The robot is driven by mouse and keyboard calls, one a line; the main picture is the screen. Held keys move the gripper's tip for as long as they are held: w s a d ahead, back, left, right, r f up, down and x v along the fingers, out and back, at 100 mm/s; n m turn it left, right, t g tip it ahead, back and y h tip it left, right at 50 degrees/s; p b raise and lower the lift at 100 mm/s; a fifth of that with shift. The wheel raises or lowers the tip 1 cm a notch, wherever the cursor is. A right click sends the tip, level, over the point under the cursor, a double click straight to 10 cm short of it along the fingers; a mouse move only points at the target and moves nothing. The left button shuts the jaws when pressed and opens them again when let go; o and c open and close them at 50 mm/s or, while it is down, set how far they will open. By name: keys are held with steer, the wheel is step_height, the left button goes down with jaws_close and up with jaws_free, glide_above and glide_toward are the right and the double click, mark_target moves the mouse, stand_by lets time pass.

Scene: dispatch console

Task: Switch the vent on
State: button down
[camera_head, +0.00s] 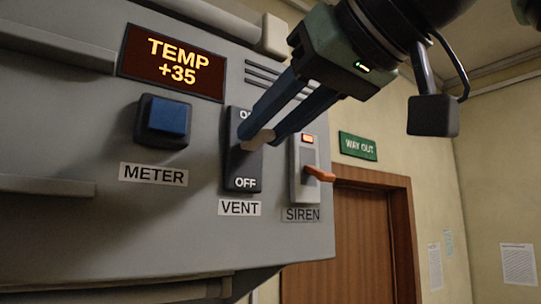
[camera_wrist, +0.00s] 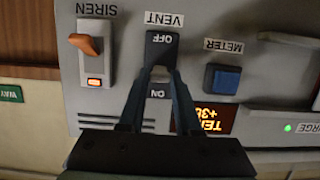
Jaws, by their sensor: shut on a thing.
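The vent switch (camera_head: 243,168) is a dark plate marked ON at the top and OFF at the bottom, above a VENT label (camera_head: 240,208). Its short pale lever (camera_head: 258,142) sticks out near the plate's middle; I cannot tell exactly which way it leans. My gripper (camera_head: 262,136) reaches in from the upper right and is shut on this lever, its blue fingers partly covering the ON mark. In the wrist view the panel is upside down. There the vent plate (camera_wrist: 162,50) shows OFF uppermost, with the fingertips (camera_wrist: 160,71) just below it.
Right of the vent is the siren switch (camera_head: 303,185), with an orange lever and lit lamp. Left is the blue meter button (camera_head: 167,117), below a display (camera_head: 172,62) reading TEMP +35. A brown door (camera_head: 335,235) stands behind at the right.

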steer(key=shift+r+g, duration=0.1)
steer(key=shift+g, duration=0.2)
stand_by(0.4)
steer(key=c, duration=0.6)
jaws_free()
steer(key=shift+w, duration=0.1)
steer(key=shift+r, duration=0.15)
